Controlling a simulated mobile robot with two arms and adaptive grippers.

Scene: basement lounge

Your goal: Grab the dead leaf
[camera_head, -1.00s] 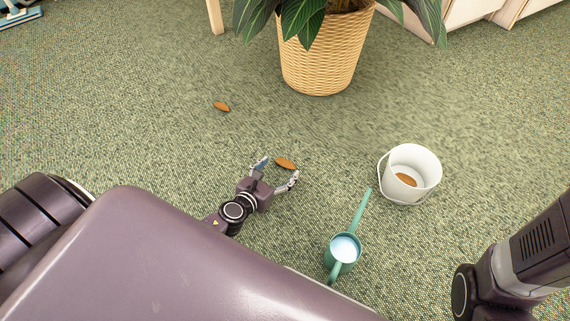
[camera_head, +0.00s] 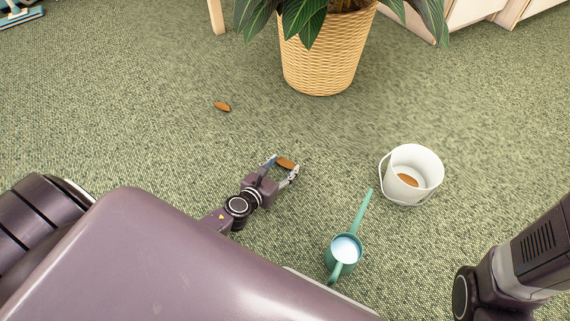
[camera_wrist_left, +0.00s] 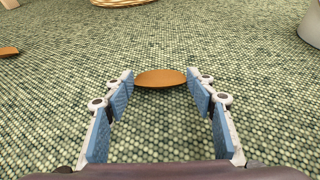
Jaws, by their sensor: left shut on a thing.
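A brown dead leaf (camera_head: 286,163) lies on the green carpet in the head view, between the fingertips of my left gripper (camera_head: 284,165). In the left wrist view the leaf (camera_wrist_left: 161,78) spans the gap between the blue-padded fingers, which are shut on its two ends. The leaf is at floor level; whether it is clear of the carpet I cannot tell. A second dead leaf (camera_head: 223,106) lies loose farther back to the left. A third leaf (camera_head: 408,180) lies inside the white bucket (camera_head: 428,162). My right gripper is out of view.
A teal watering can (camera_head: 344,250) with a long spout stands right of my left gripper, in front of the bucket. A woven planter (camera_head: 320,62) with a leafy plant stands at the back. The carpet between gripper, planter and bucket is clear.

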